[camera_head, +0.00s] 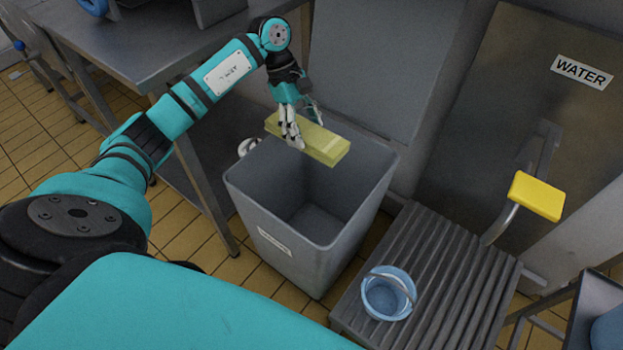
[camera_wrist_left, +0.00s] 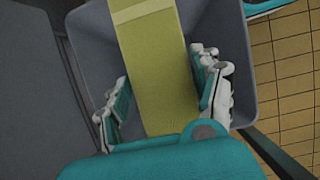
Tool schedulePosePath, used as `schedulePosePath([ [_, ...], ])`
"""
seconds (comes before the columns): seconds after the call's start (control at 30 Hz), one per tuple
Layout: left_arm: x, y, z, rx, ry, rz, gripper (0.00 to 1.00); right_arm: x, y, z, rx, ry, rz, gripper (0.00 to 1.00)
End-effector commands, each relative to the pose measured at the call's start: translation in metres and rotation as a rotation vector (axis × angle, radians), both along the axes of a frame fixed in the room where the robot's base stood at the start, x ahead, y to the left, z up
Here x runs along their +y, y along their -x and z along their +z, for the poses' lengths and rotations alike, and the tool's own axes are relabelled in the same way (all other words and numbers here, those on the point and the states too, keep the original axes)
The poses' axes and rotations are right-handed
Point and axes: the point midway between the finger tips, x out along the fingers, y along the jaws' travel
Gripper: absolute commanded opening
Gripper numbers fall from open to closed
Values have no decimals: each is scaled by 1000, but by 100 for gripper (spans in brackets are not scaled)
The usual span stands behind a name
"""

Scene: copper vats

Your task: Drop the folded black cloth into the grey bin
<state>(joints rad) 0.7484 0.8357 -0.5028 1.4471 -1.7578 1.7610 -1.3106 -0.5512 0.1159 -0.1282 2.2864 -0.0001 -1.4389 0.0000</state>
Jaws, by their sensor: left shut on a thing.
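No black cloth shows. My left gripper (camera_head: 306,130) is shut on a flat yellow-green slab (camera_head: 326,146), which could be a folded cloth. It holds the slab over the back part of the grey bin (camera_head: 300,256). In the left wrist view the slab (camera_wrist_left: 152,62) lies between the two fingers of my left gripper (camera_wrist_left: 163,95), with the grey bin (camera_wrist_left: 88,45) beneath it. The bin is open-topped with a white label on its front. The part of its floor that shows looks bare. My right gripper is not in view.
A steel table (camera_head: 130,52) stands to the left of the bin. A slatted grey stand (camera_head: 437,262) with a blue bucket (camera_head: 388,294) is at its right. A yellow-padded lever (camera_head: 537,196) juts out by a panel with a WATER sign (camera_head: 581,72).

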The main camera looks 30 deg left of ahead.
Motion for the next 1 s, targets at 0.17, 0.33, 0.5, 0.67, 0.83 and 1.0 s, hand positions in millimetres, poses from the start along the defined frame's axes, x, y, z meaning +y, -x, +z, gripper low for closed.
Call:
schedulePosePath([
  [0.17, -1, 0, -14, -1, 1, -2, 25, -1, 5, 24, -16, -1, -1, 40],
  [0.33, -1, 0, -38, 0, 1, -2, 25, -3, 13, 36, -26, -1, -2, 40],
  [0.5, 0, 0, -49, -1, 0, -3, 25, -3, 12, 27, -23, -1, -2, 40],
  [0.67, 0, 0, -52, -2, 0, -2, 25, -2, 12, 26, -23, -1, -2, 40],
  [0.83, 0, 0, -52, -2, 0, -2, 25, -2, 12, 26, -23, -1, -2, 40],
  [1.0, 0, 0, -52, -2, 0, -4, 80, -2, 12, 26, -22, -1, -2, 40],
])
